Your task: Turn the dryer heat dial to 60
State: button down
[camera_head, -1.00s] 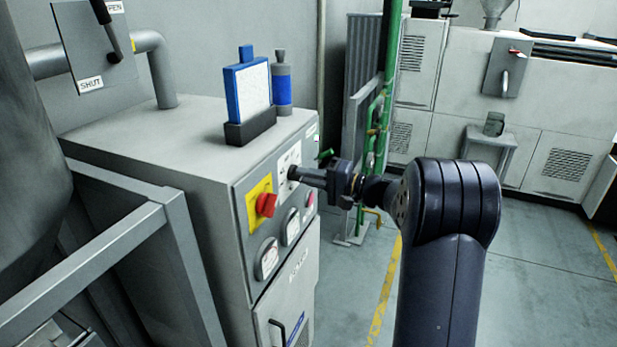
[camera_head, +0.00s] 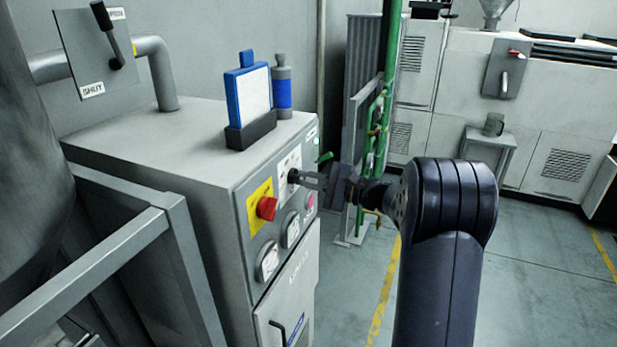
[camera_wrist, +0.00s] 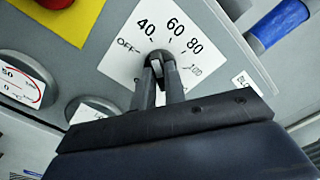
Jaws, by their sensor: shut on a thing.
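The heat dial (camera_head: 293,176) is a small dark knob on a white scale plate on the front of the grey dryer cabinet (camera_head: 215,225). In the wrist view the dial (camera_wrist: 158,56) sits below the marks OFF, 40, 60, 80 and 100 on the scale plate (camera_wrist: 120,68). My gripper (camera_head: 303,178) is shut on the dial, with one finger on each side in the wrist view (camera_wrist: 160,68). The fingers cover much of the knob, and I cannot tell which mark it points to.
A red knob on a yellow plate (camera_head: 267,208) is left of the dial. Gauges (camera_head: 269,262) sit below it. A blue-framed board (camera_head: 254,92) and a blue-banded bottle (camera_head: 282,88) stand on the cabinet. Green pipes (camera_head: 384,110) rise behind my gripper.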

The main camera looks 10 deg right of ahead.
jog(key=m+p, duration=0.2)
jog(key=m, duration=0.2)
jog(key=shift+r+m, duration=0.1)
jog(key=shift+m, duration=0.2)
jog(key=shift+m+p, duration=0.9)
jog(key=shift+m, duration=0.5)
jog(key=c, duration=1.5)
grip_release()
jog(key=shift+o, duration=0.2)
jog(key=shift+d, duration=0.1)
jog(key=b+v, duration=0.2)
jog(key=v, duration=0.8)
jog(key=shift+s+d+b, duration=0.25)
jog(key=shift+b, duration=0.05)
